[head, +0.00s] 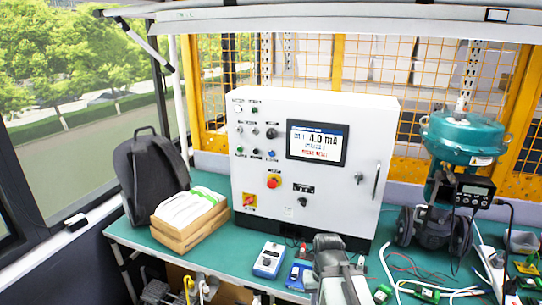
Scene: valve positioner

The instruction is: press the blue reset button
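A white control cabinet (340,185) stands upright on the green bench. Its left front carries rows of small buttons and lamps. A small dark blue button (257,153) appears in the lower row of these; its label is too small to read. A grey arm part, which looks like mine, rises from the bottom edge in front of the cabinet, with its end (328,243) low and right of the button panel. It is apart from the blue button in the picture. Its fingers cannot be made out, and it hides part of the bench and cabinet base.
The cabinet also has a display (317,143), a red knob (273,181) and a door handle (376,181). A blue handheld device (269,260) lies in front. A teal valve actuator (462,140) stands right, with cables nearby. A backpack (147,172) and box (190,225) are left.

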